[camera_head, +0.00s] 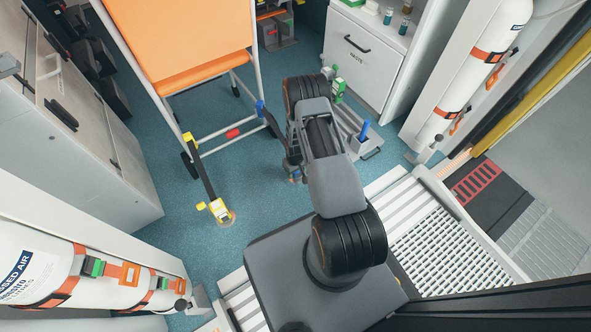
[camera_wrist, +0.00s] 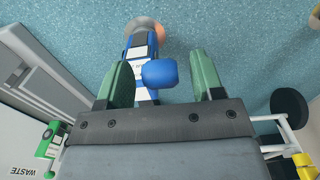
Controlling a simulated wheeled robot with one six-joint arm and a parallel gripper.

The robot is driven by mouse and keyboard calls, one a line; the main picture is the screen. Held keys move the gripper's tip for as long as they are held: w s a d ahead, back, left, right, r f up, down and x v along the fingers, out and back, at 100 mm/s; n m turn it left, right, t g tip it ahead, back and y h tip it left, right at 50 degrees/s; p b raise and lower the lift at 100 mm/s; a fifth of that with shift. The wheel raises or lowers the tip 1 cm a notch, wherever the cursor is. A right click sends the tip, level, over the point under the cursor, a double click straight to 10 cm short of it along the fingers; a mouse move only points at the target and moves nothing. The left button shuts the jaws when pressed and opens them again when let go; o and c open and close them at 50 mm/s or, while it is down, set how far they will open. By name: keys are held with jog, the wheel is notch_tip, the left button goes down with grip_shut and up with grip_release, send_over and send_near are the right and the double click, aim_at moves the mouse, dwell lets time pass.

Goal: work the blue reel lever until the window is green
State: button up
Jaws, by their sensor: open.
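In the wrist view a blue lever (camera_wrist: 158,74) with a rounded end shows between the two green fingers of my open gripper (camera_wrist: 162,85). Gaps show on both sides of it, so the fingers are not closed on it. Beyond it is the blue and white reel body (camera_wrist: 139,48), with a round orange-brown floor fitting (camera_wrist: 146,27) at its far end. I cannot make out a green window on it. My fingers are hidden there.
A stretcher chair (camera_head: 193,45) with an orange seat stands close on the left. A yellow-ended strap reel (camera_head: 220,210) sits on the floor. A green device (camera_head: 338,88) and another blue handle (camera_head: 364,130) are to the right, near the waste cabinet (camera_head: 362,55).

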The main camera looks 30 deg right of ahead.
jog(key=shift+c, duration=0.4)
grip_shut()
